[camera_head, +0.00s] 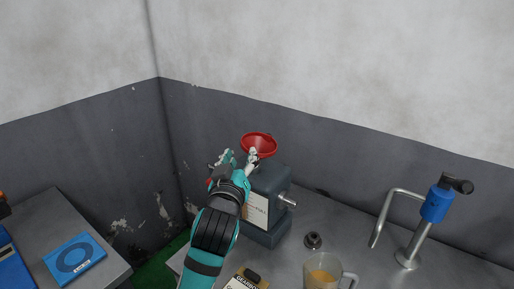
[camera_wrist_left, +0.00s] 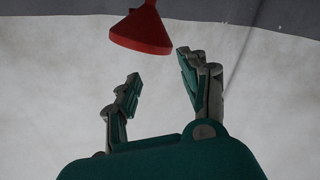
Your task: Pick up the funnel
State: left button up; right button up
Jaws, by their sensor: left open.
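The red funnel (camera_head: 259,144) sits upright on top of the dark grey box (camera_head: 269,180), with its wide mouth up. My left gripper (camera_head: 239,158) is open and empty, close to the funnel on its left side; one finger overlaps the funnel's near edge in the head view. In the left wrist view, the funnel (camera_wrist_left: 141,32) shows beyond the two spread fingertips of my left gripper (camera_wrist_left: 160,78) and is not between them. Whether a finger touches it I cannot tell. The funnel's spout is mostly hidden in the head view. My right gripper is not in view.
A small dark cap (camera_head: 313,240) and a glass jug of amber liquid (camera_head: 322,276) stand on the metal table. A blue hand pump (camera_head: 436,205) with a bent pipe stands at the right. Grey walls rise close behind the box. A blue item (camera_head: 75,258) lies on the left bench.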

pick_arm(q)
jog(key=p, duration=0.2)
send_near(249, 136)
jog(key=w, duration=0.3)
jog(key=shift+w+d+r, duration=0.35)
jog(key=shift+w, duration=0.05)
jog(key=shift+w+d, duration=0.1)
jog(key=shift+w, duration=0.4)
jog(key=w+p, duration=0.1)
jog(key=w, duration=0.2)
jog(key=shift+w+d+f+p, duration=0.1)
jog(key=shift+d+f+p, duration=0.15)
jog(key=shift+p, duration=0.1)
jog(key=shift+w+d+f, duration=0.1)
jog(key=shift+w, duration=0.45)
jog(key=shift+s, duration=0.1)
jog(key=shift+c, duration=0.4)
